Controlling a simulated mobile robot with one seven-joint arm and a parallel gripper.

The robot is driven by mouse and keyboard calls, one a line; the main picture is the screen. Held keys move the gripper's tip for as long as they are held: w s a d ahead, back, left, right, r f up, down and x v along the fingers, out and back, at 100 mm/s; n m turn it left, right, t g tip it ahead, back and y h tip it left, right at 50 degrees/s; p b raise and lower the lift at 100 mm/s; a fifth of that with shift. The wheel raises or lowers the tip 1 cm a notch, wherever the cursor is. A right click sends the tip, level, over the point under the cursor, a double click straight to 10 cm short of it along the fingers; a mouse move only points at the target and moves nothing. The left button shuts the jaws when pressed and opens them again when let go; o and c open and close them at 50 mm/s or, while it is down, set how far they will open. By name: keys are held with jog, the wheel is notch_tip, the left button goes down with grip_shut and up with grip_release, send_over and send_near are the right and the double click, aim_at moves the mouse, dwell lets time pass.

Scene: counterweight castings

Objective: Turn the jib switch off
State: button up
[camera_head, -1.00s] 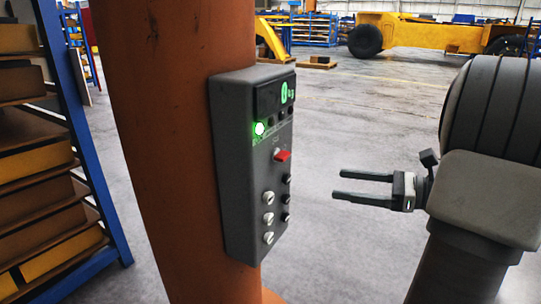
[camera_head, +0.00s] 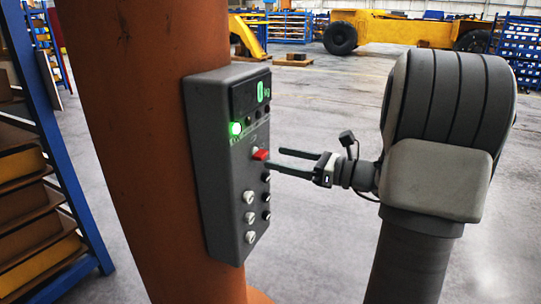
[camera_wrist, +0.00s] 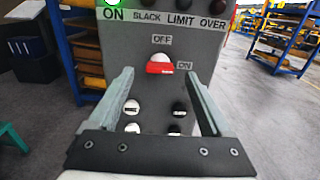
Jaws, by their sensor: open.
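The grey control box (camera_head: 228,185) is fixed to the orange column. Its red switch (camera_head: 261,155) sits mid-panel; in the wrist view the red switch (camera_wrist: 160,65) lies between the OFF label (camera_wrist: 162,40) above and the ON label (camera_wrist: 185,65) at its lower right. A green lamp (camera_head: 236,128) is lit above, over the word ON in the wrist view. My gripper (camera_head: 275,162) is open and empty, pointing at the panel. In the wrist view its two fingers (camera_wrist: 157,87) stand either side of the switch's column, apart from it. Whether a fingertip touches the panel I cannot tell.
White and black buttons (camera_wrist: 131,107) sit below the switch. The orange column (camera_head: 130,120) stands behind the box. A blue rack (camera_head: 45,190) with stacked boards is at the left. Open concrete floor lies behind and right, with a yellow vehicle (camera_head: 390,28) far back.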

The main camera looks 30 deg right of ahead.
aim_at(265, 155)
jog(key=shift+x, duration=1.7)
grip_shut()
